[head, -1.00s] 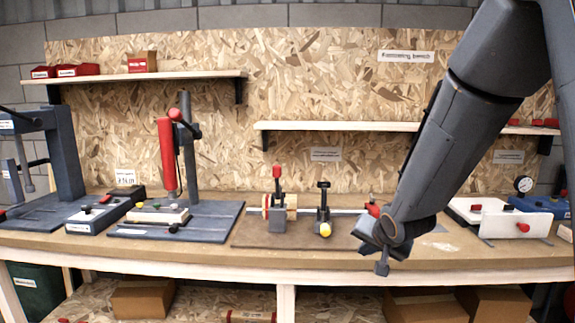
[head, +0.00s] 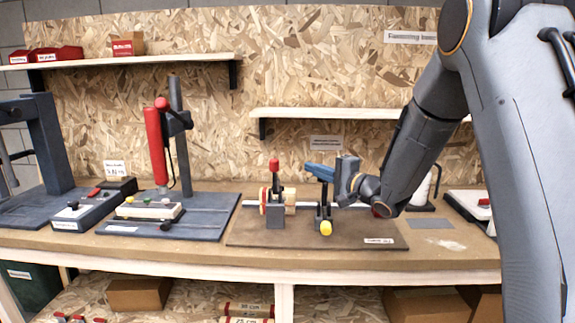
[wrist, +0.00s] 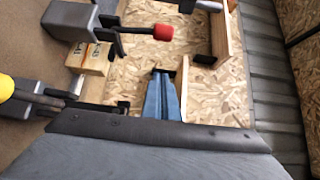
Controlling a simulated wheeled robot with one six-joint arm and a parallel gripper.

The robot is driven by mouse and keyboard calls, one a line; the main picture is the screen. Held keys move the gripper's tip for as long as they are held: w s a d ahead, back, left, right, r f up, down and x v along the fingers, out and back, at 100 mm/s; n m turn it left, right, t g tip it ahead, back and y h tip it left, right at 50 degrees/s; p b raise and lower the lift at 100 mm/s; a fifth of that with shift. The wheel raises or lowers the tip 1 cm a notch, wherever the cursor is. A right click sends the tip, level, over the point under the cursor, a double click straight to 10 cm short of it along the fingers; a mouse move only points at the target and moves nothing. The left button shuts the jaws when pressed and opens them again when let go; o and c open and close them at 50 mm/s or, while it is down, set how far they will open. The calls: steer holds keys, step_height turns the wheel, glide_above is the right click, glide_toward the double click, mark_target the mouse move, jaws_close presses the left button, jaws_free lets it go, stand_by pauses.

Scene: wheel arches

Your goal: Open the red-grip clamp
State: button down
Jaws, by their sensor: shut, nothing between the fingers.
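The red-grip clamp (head: 275,208) stands on a brown board on the bench, its handle upright with the red grip (head: 273,165) on top. The blue fingers also show in the wrist view (wrist: 163,75).
A second clamp with a yellow knob (head: 326,228) stands right of the red-grip clamp. A shelf (head: 350,114) runs along the wall above. A press with a red lever (head: 155,145) is at the left. The board's front is clear.

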steer(key=w+a+p, duration=0.3)
steer(key=a+p, duration=0.1)
steer(key=a, duration=0.4)
steer(key=shift+w+a, duration=0.25)
steer(key=shift+w, duration=0.15)
steer(key=shift+a, duration=0.15)
stand_by(0.3)
